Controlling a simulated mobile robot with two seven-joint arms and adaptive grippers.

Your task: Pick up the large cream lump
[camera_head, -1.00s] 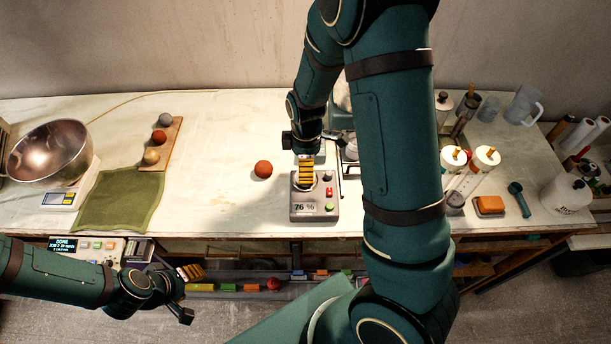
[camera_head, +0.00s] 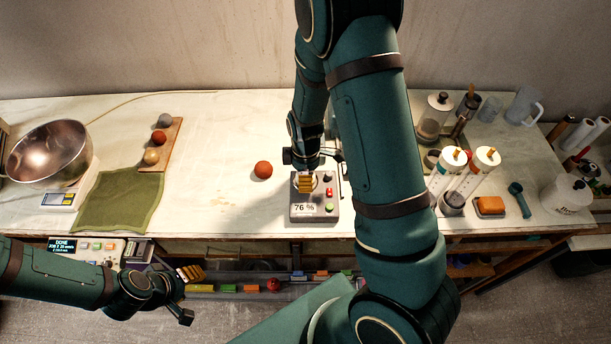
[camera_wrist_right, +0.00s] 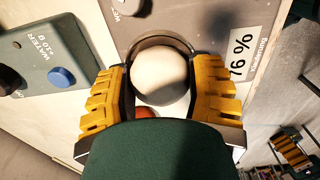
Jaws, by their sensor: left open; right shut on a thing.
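The large cream lump (camera_wrist_right: 160,77) is a smooth round ball in the right wrist view, in a dark-rimmed round seat on a grey device. My right gripper (camera_wrist_right: 160,92) is shut on it, with a yellow ribbed finger on each side. In the head view my right gripper (camera_head: 305,183) points down over the grey device (camera_head: 315,208) reading 76 %. The lump is mostly hidden there by the fingers. My left gripper (camera_head: 187,294) is open and empty, low at the left in front of the table edge.
A terracotta ball (camera_head: 263,170) lies left of the device. A board with several balls (camera_head: 174,140), a green cloth (camera_head: 118,200) and a steel bowl (camera_head: 48,152) are further left. White cylinders (camera_head: 485,160) and an orange sponge-like block (camera_head: 489,206) stand right.

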